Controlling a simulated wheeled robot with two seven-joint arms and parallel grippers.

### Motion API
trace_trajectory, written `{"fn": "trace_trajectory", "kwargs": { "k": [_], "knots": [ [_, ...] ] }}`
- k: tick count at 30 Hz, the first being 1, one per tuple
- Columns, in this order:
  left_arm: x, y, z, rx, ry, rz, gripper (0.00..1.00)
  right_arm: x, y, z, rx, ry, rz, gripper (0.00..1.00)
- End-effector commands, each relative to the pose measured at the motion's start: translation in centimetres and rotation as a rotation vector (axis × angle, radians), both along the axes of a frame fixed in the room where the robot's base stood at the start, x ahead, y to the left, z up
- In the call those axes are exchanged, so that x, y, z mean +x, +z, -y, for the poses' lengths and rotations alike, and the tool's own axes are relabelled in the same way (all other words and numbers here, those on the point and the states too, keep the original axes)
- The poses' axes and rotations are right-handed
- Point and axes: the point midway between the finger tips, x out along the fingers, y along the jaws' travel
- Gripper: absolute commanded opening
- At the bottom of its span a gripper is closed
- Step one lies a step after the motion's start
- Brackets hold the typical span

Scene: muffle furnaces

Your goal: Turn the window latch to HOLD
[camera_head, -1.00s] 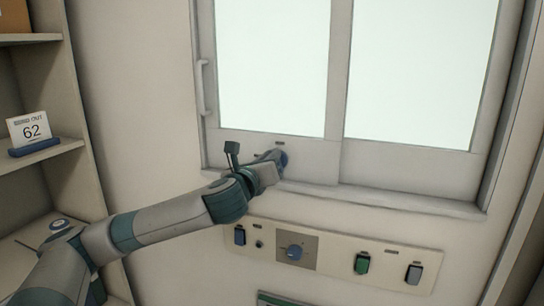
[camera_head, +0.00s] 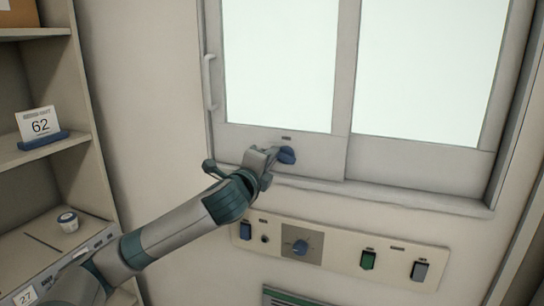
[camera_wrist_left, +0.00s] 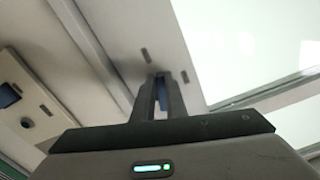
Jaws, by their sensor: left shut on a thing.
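The window latch (camera_head: 287,155) is a small blue knob on the lower rail of the left window sash. Small dark label marks sit around it, too small to read. My left gripper (camera_head: 274,155) reaches it from the lower left and is shut on it. In the left wrist view the blue latch (camera_wrist_left: 161,92) shows between the two dark fingers of my left gripper (camera_wrist_left: 160,98). Part of the latch is hidden by the fingers. My right gripper is in neither view.
A wall panel (camera_head: 340,255) below the sill carries a blue dial (camera_head: 300,247), a green switch (camera_head: 368,260) and other switches. A vertical handle (camera_head: 209,82) is on the sash's left edge. A shelf at left holds a card reading 62 (camera_head: 40,127) and a small jar (camera_head: 68,221).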

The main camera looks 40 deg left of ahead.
Motion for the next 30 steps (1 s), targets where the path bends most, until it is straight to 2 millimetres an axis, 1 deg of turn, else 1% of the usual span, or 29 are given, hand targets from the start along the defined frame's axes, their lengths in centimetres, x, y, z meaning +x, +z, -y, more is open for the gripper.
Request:
{"fn": "trace_trajectory", "kwargs": {
  "k": [6,12,18,29,30],
  "knots": [
    [-0.01,-0.43,-0.12,-0.161,0.001,0.038,0.0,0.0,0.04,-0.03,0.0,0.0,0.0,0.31],
    [-0.01,-0.69,-0.14,-0.251,0.001,0.06,0.0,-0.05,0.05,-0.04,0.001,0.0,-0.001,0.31],
    [-0.01,-0.75,-0.15,-0.288,0.001,0.069,0.0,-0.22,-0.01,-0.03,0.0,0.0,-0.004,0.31],
    [-0.02,-0.75,-0.12,-0.292,0.001,0.069,0.0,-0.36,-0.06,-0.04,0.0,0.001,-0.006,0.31],
    [-0.02,-0.75,-0.12,-0.292,0.001,0.07,0.16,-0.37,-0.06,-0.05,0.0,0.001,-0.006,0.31]
  ]
}}
